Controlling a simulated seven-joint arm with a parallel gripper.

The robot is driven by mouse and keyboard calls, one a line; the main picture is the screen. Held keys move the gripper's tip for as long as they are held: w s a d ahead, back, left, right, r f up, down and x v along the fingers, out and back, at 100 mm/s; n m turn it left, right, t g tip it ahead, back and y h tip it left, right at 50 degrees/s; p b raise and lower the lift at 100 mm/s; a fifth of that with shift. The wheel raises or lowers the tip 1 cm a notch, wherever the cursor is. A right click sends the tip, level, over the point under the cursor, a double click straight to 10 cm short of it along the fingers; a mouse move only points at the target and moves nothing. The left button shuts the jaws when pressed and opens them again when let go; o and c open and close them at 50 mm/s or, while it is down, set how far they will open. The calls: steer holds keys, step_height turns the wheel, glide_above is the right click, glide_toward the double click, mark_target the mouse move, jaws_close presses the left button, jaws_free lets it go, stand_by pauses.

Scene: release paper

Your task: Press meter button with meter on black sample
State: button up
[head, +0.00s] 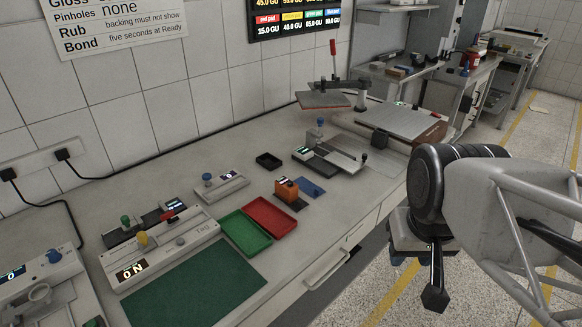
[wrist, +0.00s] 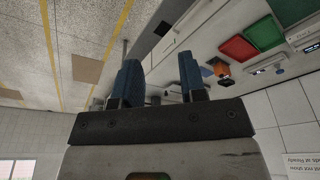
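An orange block-shaped device (head: 287,188), which looks like the meter, stands on the bench with a small lit display on its top. Its button is too small to make out. A dark flat piece (head: 298,204) shows under its front edge; I cannot tell whether this is the black sample or part of the device. A blue flat piece (head: 309,187) lies beside it. The orange device also shows in the wrist view (wrist: 222,71). My gripper is off to the right of the bench, over the floor. In the wrist view my gripper (wrist: 160,78) is open, its blue fingertips apart and empty.
Green (head: 246,232) and red (head: 272,215) trays lie left of the device. A small black tray (head: 268,161) and a dark panel (head: 320,165) lie behind. A lever press (head: 332,90) stands at the back. A green mat (head: 195,287) covers the front left.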

jaws_close()
stand_by(1.4)
